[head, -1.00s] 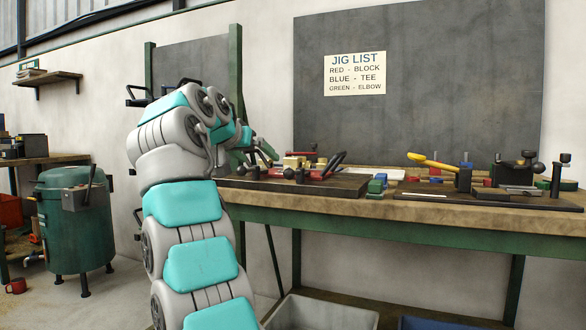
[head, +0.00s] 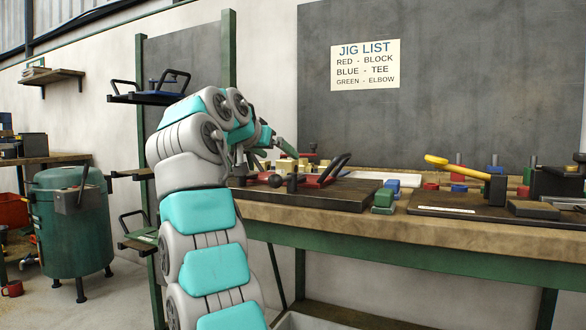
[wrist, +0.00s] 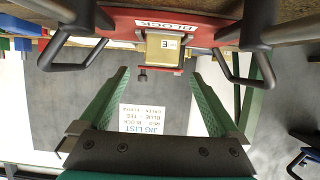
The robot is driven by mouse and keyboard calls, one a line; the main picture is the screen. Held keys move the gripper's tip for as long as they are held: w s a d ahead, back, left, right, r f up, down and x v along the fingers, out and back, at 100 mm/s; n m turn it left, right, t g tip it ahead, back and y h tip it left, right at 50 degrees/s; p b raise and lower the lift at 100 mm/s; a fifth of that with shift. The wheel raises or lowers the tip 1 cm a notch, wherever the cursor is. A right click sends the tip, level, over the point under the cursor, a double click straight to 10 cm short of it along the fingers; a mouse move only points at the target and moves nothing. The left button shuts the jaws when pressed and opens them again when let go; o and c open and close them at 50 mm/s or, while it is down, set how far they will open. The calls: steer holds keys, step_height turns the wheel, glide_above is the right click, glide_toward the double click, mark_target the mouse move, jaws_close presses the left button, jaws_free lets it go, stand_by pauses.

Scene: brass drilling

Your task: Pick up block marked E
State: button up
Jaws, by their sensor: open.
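The block marked E (wrist: 163,50) is a brass-coloured block with a white E label. In the wrist view it sits in the red jig (wrist: 120,25), below the jig's BLOCK label. My gripper (wrist: 160,73) is open, its two green fingers apart and nothing between them. In that picture the block lies just beyond the fingertips, roughly centred between them; I cannot tell the distance in depth. In the head view the red jig (head: 318,181) is on the workbench, and my arm hides most of the gripper. I cannot tell there which brass piece is E.
Black handles (wrist: 257,55) rise on both sides of the block. Green and blue blocks (head: 384,199) lie right of the jig board. A yellow-handled clamp (head: 455,167) stands farther right on the workbench (head: 450,232). A wall rack (head: 150,97) stands behind my arm.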

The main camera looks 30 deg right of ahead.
mark_target(285, 160)
steer(key=p+x, duration=0.1)
steer(key=x, duration=0.6)
steer(key=shift+w, duration=0.2)
steer(key=shift+f, duration=0.1)
jaws_close()
stand_by(0.5)
